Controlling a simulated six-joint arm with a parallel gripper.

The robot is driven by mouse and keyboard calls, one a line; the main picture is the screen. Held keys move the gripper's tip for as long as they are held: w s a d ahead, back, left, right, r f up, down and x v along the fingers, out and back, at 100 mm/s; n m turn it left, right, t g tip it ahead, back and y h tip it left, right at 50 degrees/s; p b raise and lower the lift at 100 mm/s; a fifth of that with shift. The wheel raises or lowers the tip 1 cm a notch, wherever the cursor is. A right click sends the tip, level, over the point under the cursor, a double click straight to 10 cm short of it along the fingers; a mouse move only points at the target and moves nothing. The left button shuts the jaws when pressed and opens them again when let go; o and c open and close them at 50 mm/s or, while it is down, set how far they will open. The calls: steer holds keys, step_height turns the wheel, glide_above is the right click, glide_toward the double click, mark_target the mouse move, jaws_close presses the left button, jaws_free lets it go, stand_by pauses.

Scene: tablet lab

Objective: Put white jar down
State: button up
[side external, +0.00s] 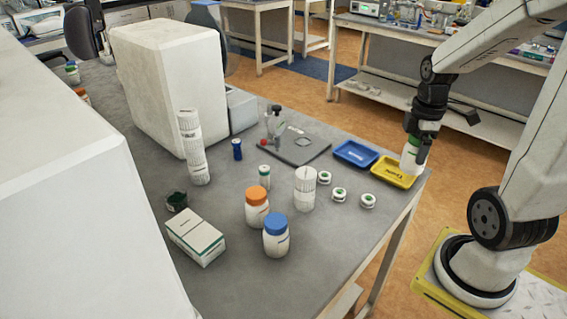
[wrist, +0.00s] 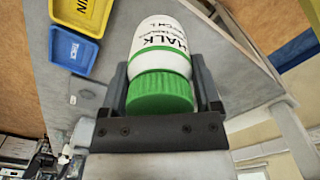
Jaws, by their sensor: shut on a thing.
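The white jar with a green lid (side external: 411,158) is held upright in my gripper (side external: 417,148) at the right end of the table. In the side view its lower part overlaps the right end of the yellow tray (side external: 381,174); I cannot tell whether its base touches anything. In the wrist view the white jar (wrist: 150,35) sits between the two fingers of my gripper (wrist: 161,85), green lid towards the camera. The yellow tray (wrist: 82,14) shows to its left there.
A blue tray (side external: 355,153) lies left of the yellow one. The table edge is close on the right.

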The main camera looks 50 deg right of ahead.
steer(key=s+d+m, duration=0.1)
steer(key=s+d, duration=0.1)
steer(key=s+d+m, duration=0.1)
steer(key=s, duration=0.1)
steer(key=shift+d+r+m, duration=0.2)
steer(key=shift+r+m, duration=0.1)
glide_toward(394, 174)
steer(key=shift+s+a+r, duration=0.1)
steer(key=shift+s+r, duration=0.05)
steer(key=shift+s, duration=0.05)
stand_by(0.9)
steer(key=shift+w+f, duration=0.2)
steer(key=shift+f, duration=1.6)
